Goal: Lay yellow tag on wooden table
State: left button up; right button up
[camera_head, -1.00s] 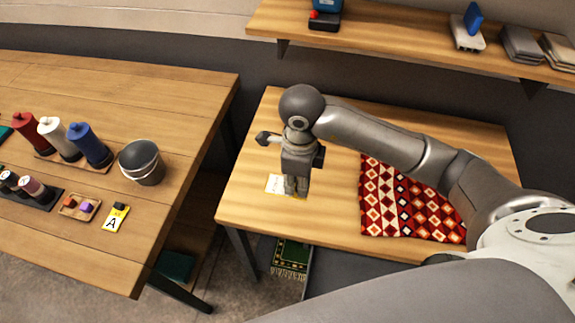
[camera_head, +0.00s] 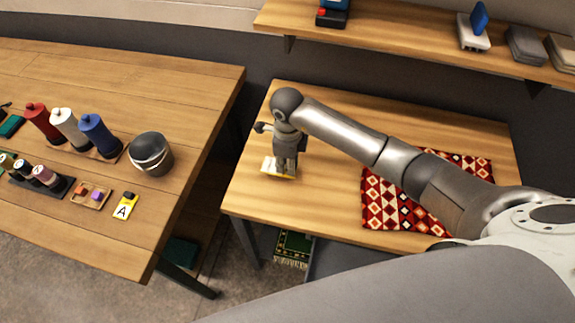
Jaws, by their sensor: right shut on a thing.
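My right gripper (camera_head: 287,167) points down over the near left part of the lighter wooden table (camera_head: 320,205). It is shut on a pale tag with a yellow edge (camera_head: 268,164). The gripper covers part of this tag, and its print is not readable. The tag is at or just above the tabletop; I cannot tell whether it touches. Another yellow tag, marked A (camera_head: 125,207), lies flat near the right edge of the plank-topped wooden table (camera_head: 185,95) at the left. My left gripper is not in view.
A red patterned rug piece (camera_head: 395,205) lies under my right forearm. A gap separates the tables. A shelf (camera_head: 385,35) hangs behind.

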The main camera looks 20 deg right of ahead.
notch_tip(320, 180, down, 2)
jog(key=shift+f, duration=0.2)
jog(key=o, duration=0.8)
jog(key=shift+c, duration=0.2)
jog(key=shift+r, duration=0.15)
jog(key=shift+r, duration=0.2)
notch_tip(320, 180, up, 12)
jog(key=b, duration=0.1)
jog(key=shift+f+b, duration=0.15)
jog(key=shift+b, duration=0.2)
